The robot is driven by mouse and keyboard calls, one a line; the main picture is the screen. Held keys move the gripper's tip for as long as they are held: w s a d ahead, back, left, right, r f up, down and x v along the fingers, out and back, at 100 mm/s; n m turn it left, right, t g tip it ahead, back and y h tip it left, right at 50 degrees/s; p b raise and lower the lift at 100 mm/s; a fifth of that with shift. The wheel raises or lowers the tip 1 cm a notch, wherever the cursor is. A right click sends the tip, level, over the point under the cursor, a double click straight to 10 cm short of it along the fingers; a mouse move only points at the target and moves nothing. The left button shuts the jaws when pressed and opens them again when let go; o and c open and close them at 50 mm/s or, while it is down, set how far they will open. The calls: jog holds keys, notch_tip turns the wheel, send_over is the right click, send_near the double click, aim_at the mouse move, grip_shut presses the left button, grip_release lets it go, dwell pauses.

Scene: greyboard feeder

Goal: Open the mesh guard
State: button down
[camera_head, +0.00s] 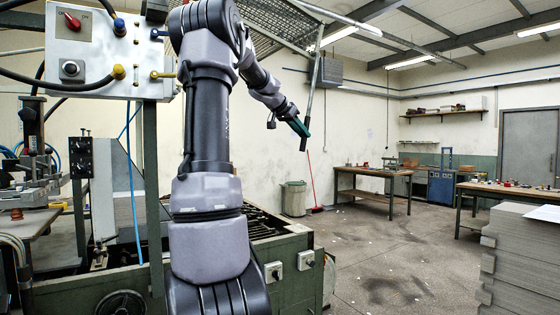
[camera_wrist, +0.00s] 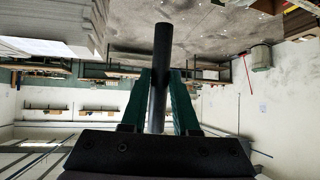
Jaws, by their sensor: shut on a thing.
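The mesh guard (camera_head: 272,26) is raised at the top of the head view, above the feeder (camera_head: 285,258), with its mesh partly hidden behind my arm. A grey bar (camera_head: 314,85) hangs down from the guard's right side, slightly tilted. My gripper (camera_head: 302,128), with green fingers, is at the bar's lower part. In the wrist view my gripper (camera_wrist: 160,85) is shut on the bar (camera_wrist: 162,45), which passes between the two green fingers and sticks out beyond them.
A white control box (camera_head: 100,45) with cables stands at left. A stack of grey boards (camera_head: 520,260) is at the right front. A bin (camera_head: 294,198) and a workbench (camera_head: 375,172) stand behind. The floor (camera_head: 390,255) between the feeder and boards is clear.

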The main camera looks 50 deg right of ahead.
jog(key=s+d+r+h, duration=0.1)
jog(key=d+r, duration=0.3)
jog(key=r, duration=0.4)
jog(key=s+d+r+g+h, duration=0.1)
jog(key=d+r, duration=0.3)
jog(key=r, duration=0.4)
jog(key=shift+s+r+h, duration=0.3)
jog(key=shift+s+h, duration=0.2)
jog(key=shift+s, duration=0.2)
jog(key=shift+a, duration=0.1)
jog(key=c, duration=0.7)
grip_release()
jog(key=shift+w, duration=0.1)
jog(key=v, duration=1)
jog(key=shift+a, duration=0.4)
